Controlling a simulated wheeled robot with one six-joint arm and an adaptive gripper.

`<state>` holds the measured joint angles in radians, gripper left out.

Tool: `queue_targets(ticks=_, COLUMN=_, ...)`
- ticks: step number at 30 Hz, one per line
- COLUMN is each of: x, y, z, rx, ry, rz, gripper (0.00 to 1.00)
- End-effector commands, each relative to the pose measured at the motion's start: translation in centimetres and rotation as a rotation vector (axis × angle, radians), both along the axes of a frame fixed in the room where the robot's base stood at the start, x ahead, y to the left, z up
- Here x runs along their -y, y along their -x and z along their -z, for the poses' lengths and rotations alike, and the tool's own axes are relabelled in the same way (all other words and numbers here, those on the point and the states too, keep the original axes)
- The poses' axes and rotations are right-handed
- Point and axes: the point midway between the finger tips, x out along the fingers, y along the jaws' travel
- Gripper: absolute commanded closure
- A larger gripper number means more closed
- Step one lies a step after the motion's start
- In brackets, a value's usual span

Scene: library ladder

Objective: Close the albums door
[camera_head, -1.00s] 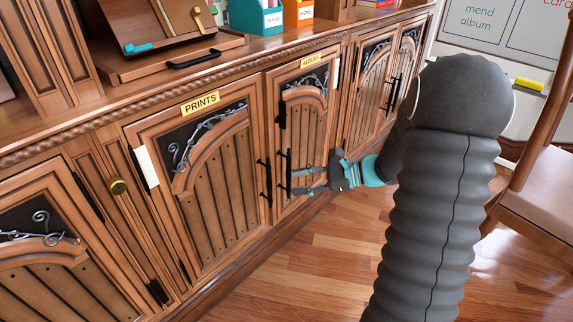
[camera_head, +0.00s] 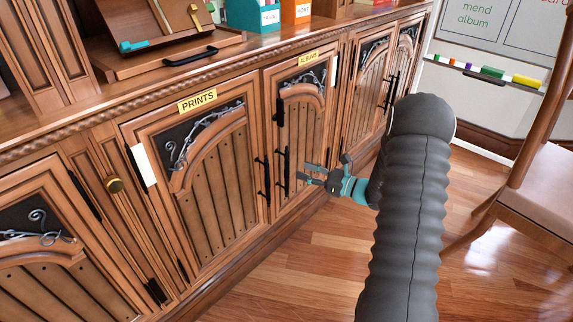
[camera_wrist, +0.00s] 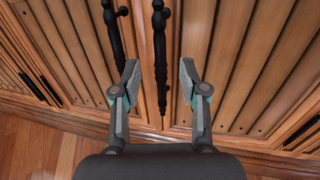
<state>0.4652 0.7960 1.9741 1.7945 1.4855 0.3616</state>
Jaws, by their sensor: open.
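The albums door (camera_head: 306,122) is a wooden cabinet door with an arched panel and a yellow "ALBUMS" label (camera_head: 308,58) above it. It looks about flush with the cabinet front; I cannot tell whether a small gap remains. Its black bar handle (camera_head: 285,170) stands near its left edge, and shows in the wrist view (camera_wrist: 160,60). My gripper (camera_head: 306,175) is open, in front of the lower door, to the right of the handle and apart from it. In the wrist view my gripper (camera_wrist: 159,75) has its fingers spread, with the handle seen between them and nothing held.
The prints door (camera_head: 215,175) is at the left, its black handle (camera_head: 264,182) beside the albums handle. More cabinet doors (camera_head: 369,95) stand at the right. A wooden chair (camera_head: 535,190) is at the far right. The floor (camera_head: 290,270) in front is clear.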

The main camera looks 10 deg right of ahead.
Motion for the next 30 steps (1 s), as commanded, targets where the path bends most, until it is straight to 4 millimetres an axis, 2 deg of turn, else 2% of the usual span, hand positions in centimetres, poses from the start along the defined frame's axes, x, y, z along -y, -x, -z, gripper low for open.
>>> queue_targets(ticks=3, x=-1.9, y=-1.5, z=0.0, rx=0.0, ry=0.001, rz=-0.004, gripper=0.57)
queue_targets(ticks=10, x=-4.5, y=-3.7, z=0.0, rx=-0.001, ry=0.001, rz=-0.002, gripper=0.57)
queue_targets(ticks=16, x=-5.6, y=-4.6, z=0.0, rx=-0.001, ry=0.0, rz=-0.001, gripper=0.57)
queue_targets(ticks=25, x=-5.7, y=-4.8, z=0.0, rx=-0.001, ry=0.001, rz=0.0, gripper=0.57)
queue_targets(ticks=26, x=-5.7, y=-4.8, z=0.0, rx=-0.001, ry=0.001, rz=0.0, gripper=0.59)
queue_targets(ticks=30, x=-5.7, y=-4.8, z=0.0, rx=-0.001, ry=0.001, rz=0.0, gripper=0.94)
